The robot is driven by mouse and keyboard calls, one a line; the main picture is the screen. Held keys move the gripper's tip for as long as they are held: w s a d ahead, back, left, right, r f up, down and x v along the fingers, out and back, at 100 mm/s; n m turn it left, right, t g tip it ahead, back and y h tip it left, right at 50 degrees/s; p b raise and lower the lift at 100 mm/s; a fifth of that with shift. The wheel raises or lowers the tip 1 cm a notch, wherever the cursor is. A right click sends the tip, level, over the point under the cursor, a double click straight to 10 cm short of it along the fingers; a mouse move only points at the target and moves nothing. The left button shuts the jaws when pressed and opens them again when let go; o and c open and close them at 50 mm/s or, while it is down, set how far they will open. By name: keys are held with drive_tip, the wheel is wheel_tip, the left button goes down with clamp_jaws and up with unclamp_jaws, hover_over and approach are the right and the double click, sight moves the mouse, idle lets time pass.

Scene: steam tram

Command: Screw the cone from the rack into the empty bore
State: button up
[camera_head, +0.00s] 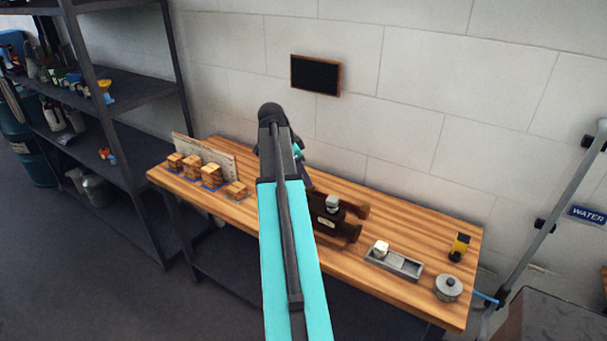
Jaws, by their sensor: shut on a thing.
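A dark brown body (330,223) with rounded brown ends and a small pale label lies on the wooden bench, partly hidden behind my arm. A grey-white piece (333,203) stands on its top. I cannot make out an empty bore. A grey tray (408,267), possibly the rack, lies to the right on the bench. A pale blocky piece (381,248) sits at its left end, and its right part looks empty. My arm rises through the middle of the view and folds down towards the bench.
Several wooden blocks (211,175) stand at the bench's left before a pale board (212,157). A lidded grey pot (448,287) and a yellow-black item (459,247) stand at the right end. A dark shelf unit (115,150) is left, a grey pipe (562,205) right.

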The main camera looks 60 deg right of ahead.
drive_tip(key=shift+f+b, duration=1.2)
drive_tip(key=shift+f, duration=1.3)
drive_tip(key=m, duration=0.3)
drive_tip(key=shift+w+d+g+y, duration=0.1)
drive_tip(key=shift+g+y, duration=0.2)
drive_tip(key=shift+y, duration=0.1)
drive_tip(key=shift+m+g, duration=0.3)
drive_tip(key=shift+m, duration=0.3)
